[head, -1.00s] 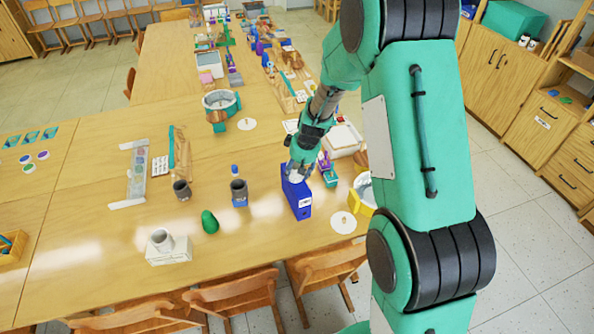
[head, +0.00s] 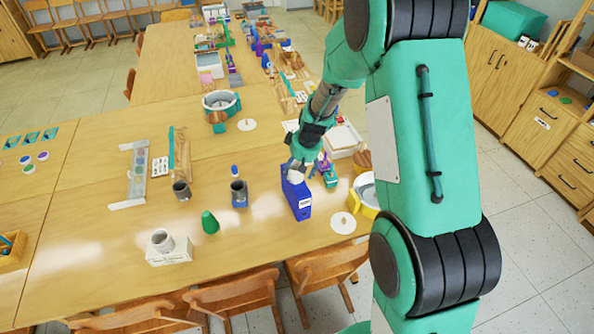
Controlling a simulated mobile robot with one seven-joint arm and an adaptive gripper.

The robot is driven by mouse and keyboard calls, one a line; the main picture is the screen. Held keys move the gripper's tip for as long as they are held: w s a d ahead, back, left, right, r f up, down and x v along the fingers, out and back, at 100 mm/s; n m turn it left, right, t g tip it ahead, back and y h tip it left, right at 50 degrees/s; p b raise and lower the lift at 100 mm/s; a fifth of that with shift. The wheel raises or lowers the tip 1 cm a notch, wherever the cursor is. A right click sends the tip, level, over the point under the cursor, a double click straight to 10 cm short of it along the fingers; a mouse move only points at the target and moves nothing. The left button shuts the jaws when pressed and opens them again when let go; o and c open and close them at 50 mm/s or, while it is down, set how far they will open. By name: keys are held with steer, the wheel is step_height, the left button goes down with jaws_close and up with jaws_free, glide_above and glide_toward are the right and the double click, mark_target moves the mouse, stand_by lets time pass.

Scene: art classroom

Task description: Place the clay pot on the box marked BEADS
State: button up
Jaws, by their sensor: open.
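A blue box (head: 303,204) with a white label stands upright near the table's front edge; its lettering is too small to read. My gripper (head: 298,167) is open just above the top of this box. A small pale thing (head: 295,177) shows at the box top under the fingers, partly hidden by them; I cannot tell its shape. A pale grey pot (head: 162,241) stands on a white box (head: 170,255) at the front left. A dark grey pot (head: 181,190) stands on the table, and another (head: 239,189) stands on a small blue block. I cannot tell which is the clay pot.
A green cone-like object (head: 210,223) stands between the white box and the blue box. A white disc (head: 343,223) and a yellow container (head: 365,196) are right of the blue box. Chairs (head: 237,297) line the front edge. Bare table lies around the green object.

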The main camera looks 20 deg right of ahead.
steer(key=p+v, duration=0.1)
steer(key=v, duration=0.9)
steer(key=shift+r, duration=0.2)
stand_by(0.3)
steer(key=s+a+r+m+t, duration=0.1)
steer(key=s+a+r, duration=0.1)
steer(key=s+r, duration=0.7)
steer(key=s+a+r, duration=0.2)
steer(key=s+r, duration=0.5)
steer(key=r, duration=0.3)
steer(key=s+r+m, duration=0.1)
steer(key=s+r, duration=0.2)
steer(key=s, duration=0.7)
steer(key=s+r+m+t+h, duration=0.1)
steer(key=s+r, duration=0.3)
steer(key=s, duration=0.7)
steer(key=shift+s+m+t, duration=0.15)
steer(key=shift+m+t, duration=0.15)
steer(key=shift+m, duration=0.1)
